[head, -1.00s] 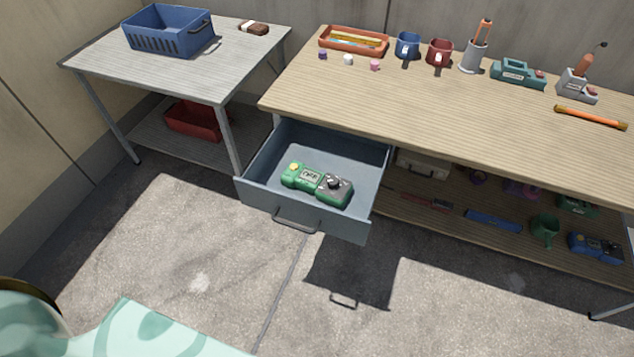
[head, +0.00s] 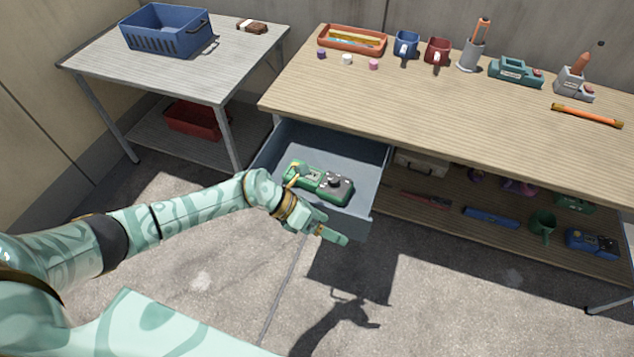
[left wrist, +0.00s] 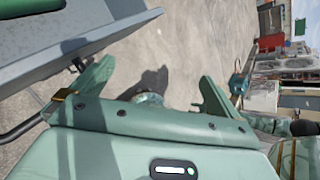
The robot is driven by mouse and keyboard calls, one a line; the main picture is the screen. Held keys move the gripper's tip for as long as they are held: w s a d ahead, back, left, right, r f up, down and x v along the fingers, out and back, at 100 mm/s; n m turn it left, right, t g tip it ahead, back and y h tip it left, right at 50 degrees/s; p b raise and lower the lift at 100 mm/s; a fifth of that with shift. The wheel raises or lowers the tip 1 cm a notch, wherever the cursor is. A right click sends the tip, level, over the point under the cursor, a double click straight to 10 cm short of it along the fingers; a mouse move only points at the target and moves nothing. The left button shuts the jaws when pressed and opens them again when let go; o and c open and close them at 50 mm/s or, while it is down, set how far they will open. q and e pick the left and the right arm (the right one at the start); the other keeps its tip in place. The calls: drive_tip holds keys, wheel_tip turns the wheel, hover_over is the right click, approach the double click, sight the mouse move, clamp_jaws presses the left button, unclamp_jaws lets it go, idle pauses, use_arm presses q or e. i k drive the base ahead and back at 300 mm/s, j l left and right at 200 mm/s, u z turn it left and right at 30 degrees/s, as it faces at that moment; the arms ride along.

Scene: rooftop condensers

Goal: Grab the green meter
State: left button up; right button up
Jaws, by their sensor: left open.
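The green meter (head: 331,186) lies in the open grey-blue drawer (head: 352,160) under the wooden workbench. It has a dark dial and a small display, and my left arm hides part of its left end. My left gripper (head: 333,233) is at the drawer's front edge, in front of the meter and apart from it. In the left wrist view its two fingers (left wrist: 155,90) are spread with nothing between them. That view also shows the drawer (left wrist: 75,50), with a bit of green (left wrist: 25,8) at the top left corner. My right gripper is not in view.
The workbench (head: 440,110) holds an orange tray (head: 352,41), mugs and tools. Its lower shelf holds a blue meter-like device (head: 592,243) and a green mug (head: 543,224). A side table (head: 190,75) with a blue basket (head: 165,30) stands left. The floor in front is clear.

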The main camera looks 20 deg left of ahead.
sight(316, 181)
drive_tip(key=i+j+z, duration=0.2)
drive_tip(key=j, duration=0.2)
drive_tip(key=i+j+z, duration=0.2)
drive_tip(key=j, duration=0.2)
drive_tip(key=j+z, duration=0.2)
drive_tip(key=j, duration=0.2)
